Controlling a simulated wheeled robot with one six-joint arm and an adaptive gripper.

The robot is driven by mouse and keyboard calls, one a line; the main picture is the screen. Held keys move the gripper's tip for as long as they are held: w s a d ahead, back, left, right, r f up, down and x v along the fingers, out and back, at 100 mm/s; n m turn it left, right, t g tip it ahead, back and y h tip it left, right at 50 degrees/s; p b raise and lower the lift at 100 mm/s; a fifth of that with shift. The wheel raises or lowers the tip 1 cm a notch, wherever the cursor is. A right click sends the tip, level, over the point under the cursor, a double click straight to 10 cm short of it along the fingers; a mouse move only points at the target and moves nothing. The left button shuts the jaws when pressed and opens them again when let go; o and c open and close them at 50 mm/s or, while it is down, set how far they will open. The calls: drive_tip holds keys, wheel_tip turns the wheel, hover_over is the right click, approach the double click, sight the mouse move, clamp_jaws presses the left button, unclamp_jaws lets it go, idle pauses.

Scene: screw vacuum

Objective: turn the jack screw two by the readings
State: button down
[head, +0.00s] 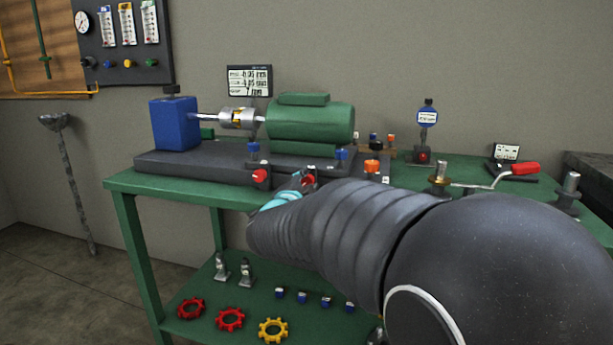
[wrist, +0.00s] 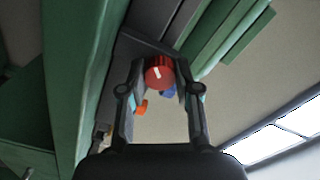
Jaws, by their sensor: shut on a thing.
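My gripper (head: 308,180) is at the front edge of the machine base (head: 190,170), its fingers closed around a red jack screw knob. The wrist view shows the red knob (wrist: 159,73) with a white mark on its face, between the two fingertips (wrist: 160,80). Another red knob (head: 261,177) stands free to the left on the same base edge. The readout display (head: 249,80) behind the coupling shows two lines in mm, too small to read surely.
A green motor (head: 310,120) joins a blue block (head: 175,124) through a silver coupling (head: 237,118). Blue bolt heads and an orange knob (head: 373,166) sit close to my gripper. A red-handled crank (head: 520,169) lies at the right of the green bench. Gears lie on the lower shelf.

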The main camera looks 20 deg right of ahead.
drive_tip(key=n+p, duration=0.1)
drive_tip(key=n, duration=0.3)
drive_tip(key=shift+n, duration=0.4)
idle(0.4)
drive_tip(key=c, duration=0.8)
unclamp_jaws()
drive_tip(key=v, duration=1.2)
